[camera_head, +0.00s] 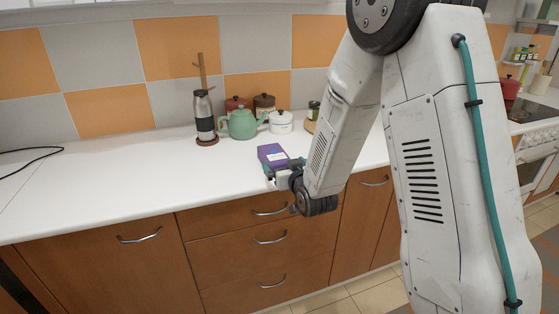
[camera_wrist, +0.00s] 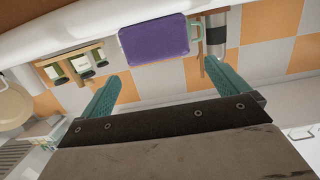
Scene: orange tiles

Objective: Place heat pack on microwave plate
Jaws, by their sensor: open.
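In the wrist view the purple heat pack (camera_wrist: 155,40) appears ahead of my gripper (camera_wrist: 163,69), whose two teal fingers are spread apart. Nothing is clearly between the fingers, and the exact gap to the pack is hard to tell. The lower part of the pack is partly hidden by my gripper in the head view. No microwave or microwave plate is in view.
Behind the pack stand a green teapot (camera_head: 240,124), a white pot (camera_head: 281,122), dark canisters and a flask (camera_head: 204,117) beside a wooden stand. The counter (camera_head: 120,190) is clear at left, except for a black cable (camera_head: 35,160). A stove (camera_head: 525,112) is at far right.

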